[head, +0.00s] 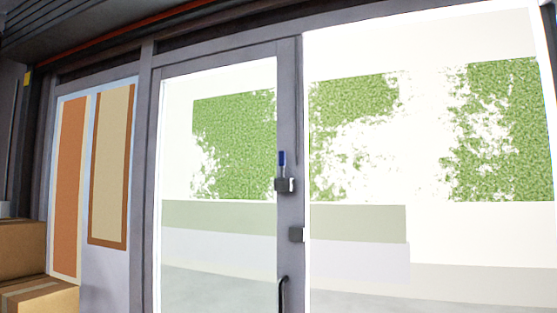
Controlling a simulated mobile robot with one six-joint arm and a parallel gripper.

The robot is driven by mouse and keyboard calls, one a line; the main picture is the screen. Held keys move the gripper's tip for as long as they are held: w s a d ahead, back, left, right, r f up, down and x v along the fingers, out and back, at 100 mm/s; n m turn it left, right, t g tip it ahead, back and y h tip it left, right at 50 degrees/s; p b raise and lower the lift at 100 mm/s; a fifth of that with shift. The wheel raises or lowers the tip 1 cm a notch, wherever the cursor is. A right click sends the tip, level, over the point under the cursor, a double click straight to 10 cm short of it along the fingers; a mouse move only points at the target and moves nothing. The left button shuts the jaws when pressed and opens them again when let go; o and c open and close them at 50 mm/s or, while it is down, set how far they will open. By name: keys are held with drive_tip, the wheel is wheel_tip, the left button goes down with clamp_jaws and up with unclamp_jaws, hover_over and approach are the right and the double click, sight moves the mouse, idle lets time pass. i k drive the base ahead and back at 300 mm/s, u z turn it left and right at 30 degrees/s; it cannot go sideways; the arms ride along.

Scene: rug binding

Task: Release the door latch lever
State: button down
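A tall glass door (218,235) in a dark grey frame fills the middle of the head view. A small upright lever with a blue grip (282,158) is on the door's right-hand stile, and I take it to be the latch lever. It rises from a dark grey latch block (281,186) with a pale part at its right side. A second small grey block (296,234) sits lower on the frame. A dark curved handle (282,292) is near the bottom edge, partly cut off. The door appears shut. My gripper is not in view.
Cardboard boxes (22,248) are stacked at the lower left. Orange and beige rug-like panels (110,165) hang on the wall left of the door. A large glass pane (430,235) is to the right, with greenery outside. The floor on my side is not visible.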

sight(282, 153)
drive_tip(key=z, duration=0.25)
drive_tip(key=i, duration=1.25)
drive_tip(key=z, duration=0.05)
